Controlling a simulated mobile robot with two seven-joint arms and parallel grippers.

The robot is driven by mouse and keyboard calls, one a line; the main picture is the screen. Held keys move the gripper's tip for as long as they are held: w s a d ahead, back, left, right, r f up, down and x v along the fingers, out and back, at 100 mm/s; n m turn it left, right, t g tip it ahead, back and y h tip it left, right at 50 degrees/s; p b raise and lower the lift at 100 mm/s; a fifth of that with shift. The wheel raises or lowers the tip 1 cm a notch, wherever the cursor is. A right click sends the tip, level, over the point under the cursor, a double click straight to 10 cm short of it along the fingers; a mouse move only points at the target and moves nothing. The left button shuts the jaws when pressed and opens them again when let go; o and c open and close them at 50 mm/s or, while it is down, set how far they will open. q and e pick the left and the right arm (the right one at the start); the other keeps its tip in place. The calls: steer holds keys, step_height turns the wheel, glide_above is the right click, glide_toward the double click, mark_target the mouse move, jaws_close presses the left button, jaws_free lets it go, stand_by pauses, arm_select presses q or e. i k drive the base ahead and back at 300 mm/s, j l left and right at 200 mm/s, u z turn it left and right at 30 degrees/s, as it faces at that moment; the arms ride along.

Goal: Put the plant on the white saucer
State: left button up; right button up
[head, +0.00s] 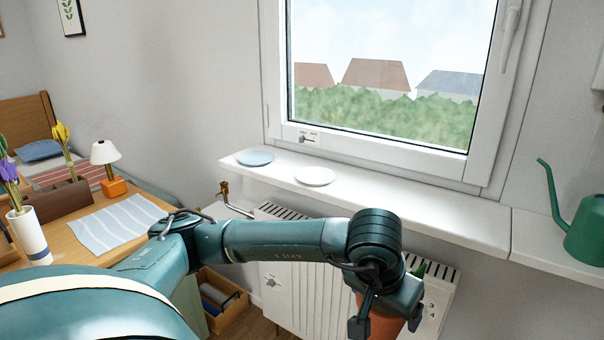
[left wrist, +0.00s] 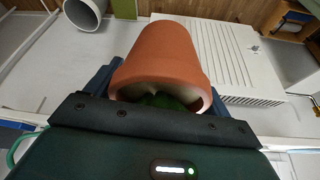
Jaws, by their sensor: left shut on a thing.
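The plant is in a terracotta pot (head: 384,325), low at the front of the radiator in the head view. A bit of green leaf (head: 419,271) shows beside my wrist. My left gripper (head: 387,318) is shut on the pot, its fingers on either side. In the left wrist view the pot (left wrist: 158,55) fills the middle, with some green inside its rim; most of the plant is hidden. The white saucer (head: 314,176) lies empty on the window sill, behind and left of the gripper, and apart from the pot. My right gripper is not in view.
A blue saucer (head: 255,158) lies left of the white one on the sill (head: 420,208). A green watering can (head: 586,235) stands at the right end. The radiator (head: 305,290) is below the sill. A desk (head: 135,198) with a lamp (head: 106,160) is at left.

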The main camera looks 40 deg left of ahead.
mark_target(316, 175)
steer(key=k+j, duration=0.1)
steer(key=j, duration=0.3)
steer(key=k+j, duration=0.15)
steer(key=j, duration=0.25)
steer(key=k+j+z, duration=0.1)
steer(key=j, duration=0.25)
steer(key=k+j, duration=0.1)
steer(key=j, duration=0.3)
